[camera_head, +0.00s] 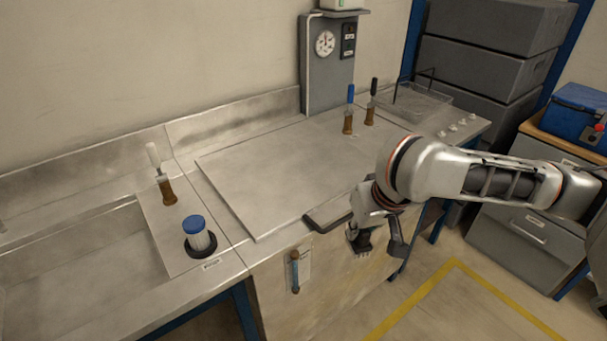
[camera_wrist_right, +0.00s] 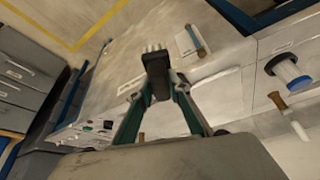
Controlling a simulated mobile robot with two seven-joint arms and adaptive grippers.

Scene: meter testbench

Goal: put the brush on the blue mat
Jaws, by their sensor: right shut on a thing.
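My right gripper (camera_head: 372,240) hangs just in front of the bench's front edge. In the right wrist view its two fingers close on a dark block with pale bristle-like tips (camera_wrist_right: 157,68), which looks like the brush. In the head view the held thing is mostly merged with the dark fingers, so its outline is hard to tell. No blue mat shows in either view. My left gripper is not in view.
The metal bench (camera_head: 280,175) has a wide clear top. A blue-capped cylinder (camera_head: 198,235) and a white-handled tool (camera_head: 160,175) stand at left. Blue-handled (camera_head: 349,110) and black-handled tools (camera_head: 371,103) stand behind. A blue-brown tool (camera_head: 295,271) hangs on the front.

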